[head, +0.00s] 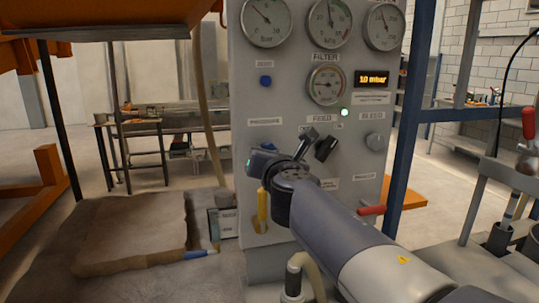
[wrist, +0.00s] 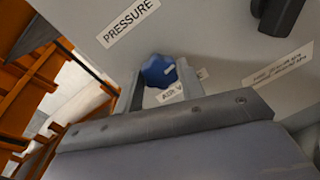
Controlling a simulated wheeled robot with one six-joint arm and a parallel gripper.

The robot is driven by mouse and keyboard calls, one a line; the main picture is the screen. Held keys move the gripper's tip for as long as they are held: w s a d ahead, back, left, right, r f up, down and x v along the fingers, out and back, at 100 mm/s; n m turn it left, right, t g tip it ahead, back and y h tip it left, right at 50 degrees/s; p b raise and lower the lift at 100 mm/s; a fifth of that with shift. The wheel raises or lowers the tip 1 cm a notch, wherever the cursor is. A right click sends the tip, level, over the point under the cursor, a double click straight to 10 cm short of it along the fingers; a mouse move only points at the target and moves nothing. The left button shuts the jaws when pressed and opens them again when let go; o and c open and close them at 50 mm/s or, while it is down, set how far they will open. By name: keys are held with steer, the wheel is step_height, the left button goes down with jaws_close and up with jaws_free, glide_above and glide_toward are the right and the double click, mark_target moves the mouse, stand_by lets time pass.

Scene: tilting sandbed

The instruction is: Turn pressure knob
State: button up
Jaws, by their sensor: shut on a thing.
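The pressure knob (wrist: 158,71) is a blue lobed knob on the grey panel, just below the PRESSURE label (wrist: 128,22) in the wrist view. My gripper (wrist: 160,80) is shut on it, with one finger on each side. In the head view my gripper (head: 262,160) is at the panel under the PRESSURE label (head: 265,122), and a bit of blue shows just above it. The amber display (head: 374,79) reads 10 mbar. A green lamp (head: 345,112) is lit below the display.
A black handle (head: 326,147) sits under FEED, and a grey BLEED knob (head: 375,141) is to its right. A yellow handle (head: 262,208) hangs below my gripper. A red lever (head: 371,210) sticks out lower right. A sand block (head: 130,232) lies at left.

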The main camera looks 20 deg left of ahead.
steer(key=m, duration=0.5)
steer(key=m+g, duration=0.1)
steer(key=m, duration=0.5)
steer(key=shift+r+m+y, duration=0.1)
steer(key=shift+m+y, duration=0.2)
steer(key=shift+y, duration=0.1)
stand_by(0.4)
steer(key=o, duration=1)
steer(key=shift+d, duration=0.1)
steer(key=v, duration=1)
steer(key=shift+s+d, duration=0.2)
steer(key=shift+s, duration=0.15)
